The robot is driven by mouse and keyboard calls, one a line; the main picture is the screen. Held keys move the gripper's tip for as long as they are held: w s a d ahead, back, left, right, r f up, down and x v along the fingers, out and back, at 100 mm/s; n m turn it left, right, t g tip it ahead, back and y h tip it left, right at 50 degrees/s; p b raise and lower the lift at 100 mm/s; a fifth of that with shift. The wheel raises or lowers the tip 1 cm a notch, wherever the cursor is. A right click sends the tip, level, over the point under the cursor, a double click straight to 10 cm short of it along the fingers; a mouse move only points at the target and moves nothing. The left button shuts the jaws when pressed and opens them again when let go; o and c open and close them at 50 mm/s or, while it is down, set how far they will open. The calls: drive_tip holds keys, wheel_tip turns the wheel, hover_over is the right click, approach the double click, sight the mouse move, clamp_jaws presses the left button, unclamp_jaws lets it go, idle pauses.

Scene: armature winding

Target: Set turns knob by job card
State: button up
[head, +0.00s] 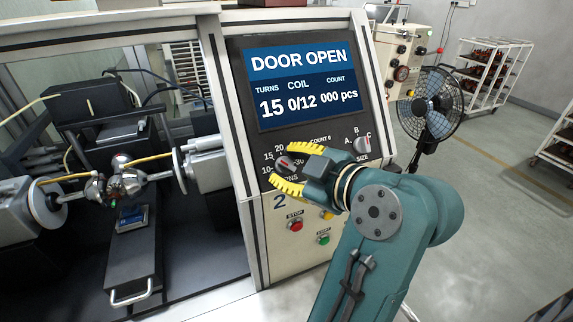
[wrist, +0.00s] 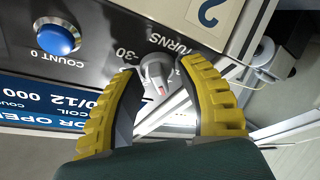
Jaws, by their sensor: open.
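The turns knob (head: 284,162) is on the machine's front panel below the screen, with 10, 15, 20 and 30 marked around it. In the wrist view the grey knob (wrist: 155,70) shows a red mark on its near side. My gripper (head: 281,166) is open, its yellow ribbed fingers reaching to either side of the knob; I cannot tell whether they touch it. The screen (head: 305,85) reads DOOR OPEN, turns 15, coil 0/12, count 000 pcs. No job card can be clearly made out.
A size knob (head: 363,145) marked A, B, C is to the right. The blue COUNT 0 button (wrist: 58,39) is near the turns knob. Red stop (head: 295,225) and green start (head: 323,239) buttons are below. The open winding bay is left; a fan (head: 431,103) stands right.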

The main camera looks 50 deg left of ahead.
drive_tip(key=v, duration=1.1)
drive_tip(key=shift+d, duration=0.25)
